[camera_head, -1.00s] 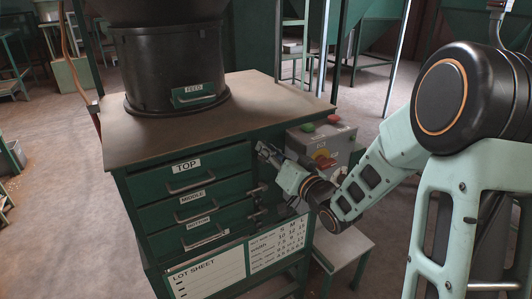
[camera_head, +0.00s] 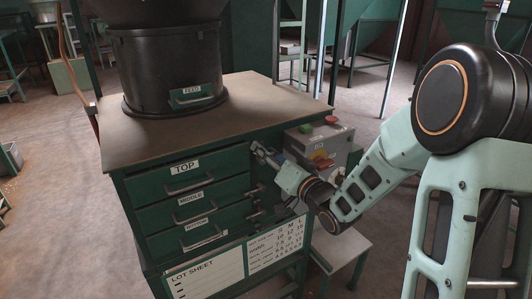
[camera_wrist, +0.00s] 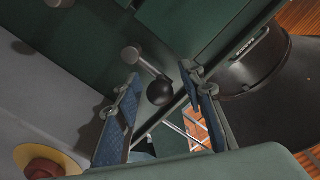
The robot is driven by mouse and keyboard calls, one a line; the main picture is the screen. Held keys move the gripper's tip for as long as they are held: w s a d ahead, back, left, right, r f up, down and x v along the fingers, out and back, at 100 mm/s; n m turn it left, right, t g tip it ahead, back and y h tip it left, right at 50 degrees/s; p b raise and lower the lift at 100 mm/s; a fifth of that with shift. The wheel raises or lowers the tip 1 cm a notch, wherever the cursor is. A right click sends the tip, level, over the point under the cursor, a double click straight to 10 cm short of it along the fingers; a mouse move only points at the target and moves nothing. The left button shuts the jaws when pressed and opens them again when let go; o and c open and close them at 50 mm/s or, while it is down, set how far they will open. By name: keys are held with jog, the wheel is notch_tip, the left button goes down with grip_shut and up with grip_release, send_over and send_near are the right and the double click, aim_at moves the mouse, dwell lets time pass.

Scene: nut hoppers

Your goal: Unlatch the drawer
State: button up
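The green cabinet (camera_head: 125,205) has three drawers: top (camera_head: 190,172), middle (camera_head: 192,200) and bottom (camera_head: 196,228). All three look closed. Dark latches sit along their right edge; a lower latch (camera_head: 255,215) is visible, while the upper one is largely hidden by my gripper (camera_head: 264,154). In the wrist view, my gripper (camera_wrist: 163,100) is open, its two blue-padded fingers apart. A black ball knob (camera_wrist: 160,92) on a grey latch arm lies between the fingers in the picture. I cannot tell whether either finger touches it.
A grey control box (camera_head: 318,146) with red and green buttons is close to the right of my gripper. A black hopper drum (camera_head: 165,65) stands on the cabinet top (camera_head: 250,105). A low stool (camera_head: 342,245) stands at the right.

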jog(key=v, duration=1.1)
jog(key=shift+s+d, duration=0.25)
